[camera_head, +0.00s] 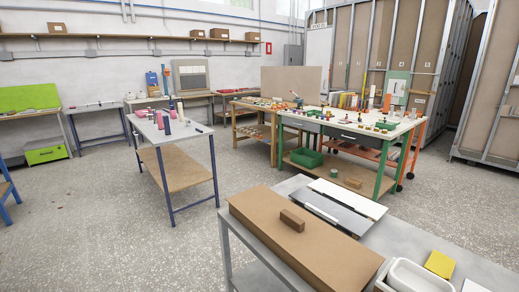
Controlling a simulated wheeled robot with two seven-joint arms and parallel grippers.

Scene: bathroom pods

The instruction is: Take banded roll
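No roll with a clear band can be made out at this distance. Several upright roll-like things stand on the white table with blue legs (188,136), left of centre. Neither of my grippers is in view.
A near grey table (400,240) at the lower right bears a large brown box (300,240), a small brown block (292,220), white trays (412,277) and a yellow pad (440,263). A green-legged table (340,127) stands behind. The speckled floor (120,235) at left is clear.

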